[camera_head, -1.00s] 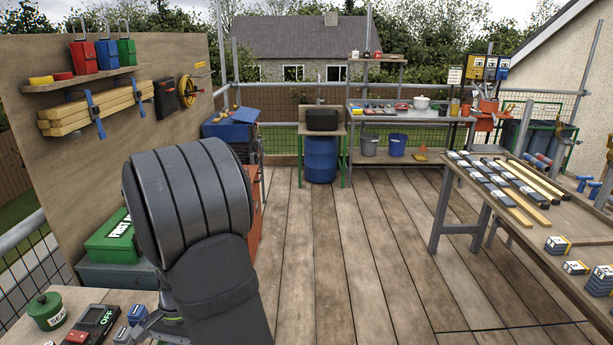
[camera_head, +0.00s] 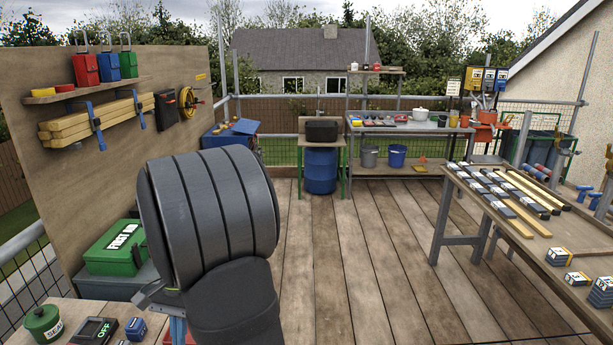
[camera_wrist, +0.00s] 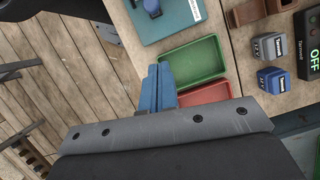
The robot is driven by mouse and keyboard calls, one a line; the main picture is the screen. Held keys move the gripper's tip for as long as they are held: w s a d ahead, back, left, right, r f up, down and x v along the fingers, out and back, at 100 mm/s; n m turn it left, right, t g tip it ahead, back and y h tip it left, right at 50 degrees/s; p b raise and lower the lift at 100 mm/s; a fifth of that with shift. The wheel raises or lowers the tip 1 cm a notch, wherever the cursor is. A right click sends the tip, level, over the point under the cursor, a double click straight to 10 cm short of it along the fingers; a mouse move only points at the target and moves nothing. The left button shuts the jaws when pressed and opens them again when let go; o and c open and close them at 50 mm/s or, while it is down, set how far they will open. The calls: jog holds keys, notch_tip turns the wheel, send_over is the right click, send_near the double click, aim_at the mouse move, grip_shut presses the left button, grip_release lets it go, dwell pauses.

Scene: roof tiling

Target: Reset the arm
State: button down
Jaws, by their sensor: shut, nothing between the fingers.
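My gripper (camera_wrist: 157,90) shows in the wrist view as two blue fingers pressed together, pointing toward the top of the picture. It is shut and empty. Its tips are beside the left end of a green tray (camera_wrist: 192,62), seen from above; I cannot tell the height between them. In the head view my thick dark arm fills the lower left middle and hides most of the gripper, with only a grey bracket and a bit of blue showing at its lower left.
Beside the green tray are a red tray (camera_wrist: 206,95), a blue board (camera_wrist: 172,20), small blocks (camera_wrist: 273,80) and an OFF device (camera_wrist: 309,50). A green first aid box (camera_head: 115,250) stands left of my arm. The right workbench (camera_head: 570,235) holds tiles; the deck between (camera_head: 350,270) is open.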

jog(key=x, duration=0.5)
jog(key=s+x, duration=0.1)
jog(key=x, duration=0.2)
jog(key=shift+a+f, duration=0.1)
jog(key=shift+a, duration=0.05)
jog(key=shift+w+a+f, duration=0.1)
jog(key=shift+a+f, duration=0.05)
jog(key=shift+a, duration=0.05)
jog(key=w, duration=0.3)
jog(key=shift+w+d+r, duration=0.25)
jog(key=shift+d, duration=0.05)
jog(key=a+v, duration=0.1)
jog(key=v, duration=0.9)
jog(key=s+r+n+t, duration=0.1)
jog(key=s+r+t, duration=0.3)
jog(key=s, duration=0.8)
jog(key=shift+a+n+h, duration=0.35)
jog(key=shift+n+h, duration=0.05)
jog(key=shift+s+r, duration=0.1)
jog(key=shift+r, duration=0.05)
